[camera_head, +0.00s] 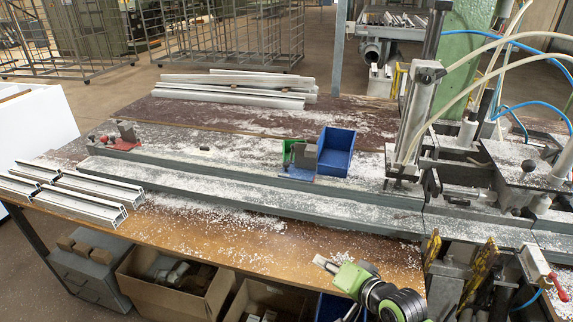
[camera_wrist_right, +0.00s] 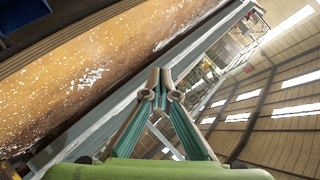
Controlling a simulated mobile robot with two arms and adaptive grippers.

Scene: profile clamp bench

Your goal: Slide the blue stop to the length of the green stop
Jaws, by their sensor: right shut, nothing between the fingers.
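A green stop (camera_head: 289,150) stands on the grey rail (camera_head: 235,172) right of the middle of the bench. A grey block (camera_head: 308,156) stands close beside it, over a small blue base (camera_head: 299,178). That blue part may be the blue stop; the pieces are too close together to separate surely. My right gripper (camera_head: 325,264) is over the bench's front edge, well in front of the stops and apart from them. It is shut and empty; the right wrist view shows its fingertips together (camera_wrist_right: 162,86). My left gripper is not in view.
A blue bin (camera_head: 337,150) stands right behind the stops. A red stop (camera_head: 124,142) with a grey block sits at the rail's left end. Aluminium profiles (camera_head: 85,203) lie front left, more (camera_head: 235,88) at the back. A clamp machine (camera_head: 415,120) stands right. White chips are scattered around.

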